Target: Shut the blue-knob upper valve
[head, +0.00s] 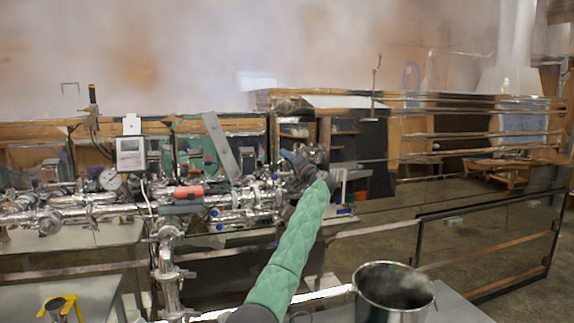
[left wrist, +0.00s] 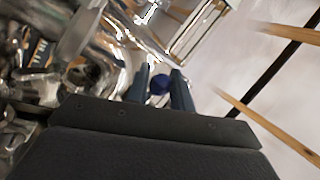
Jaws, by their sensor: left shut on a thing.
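The blue knob (left wrist: 158,84) of a valve sits between the two dark fingers of my left gripper (left wrist: 160,88) in the left wrist view. The fingers are shut on it. In the head view my left gripper (head: 292,163) reaches the right end of the shiny steel pipework, at the end of my green-sleeved arm. There the gripper hides the held knob, so I cannot tell how far it is turned. Other small blue knobs (head: 214,213) show lower left on the pipes. My right gripper is not in view.
Steel pipes (head: 168,265) with a gauge (head: 110,179) and a red-handled part (head: 188,191) fill the left. A steel bucket (head: 393,292) stands at the front right. A dark-framed glass panel (head: 490,245) stands at right. Steam covers the upper left.

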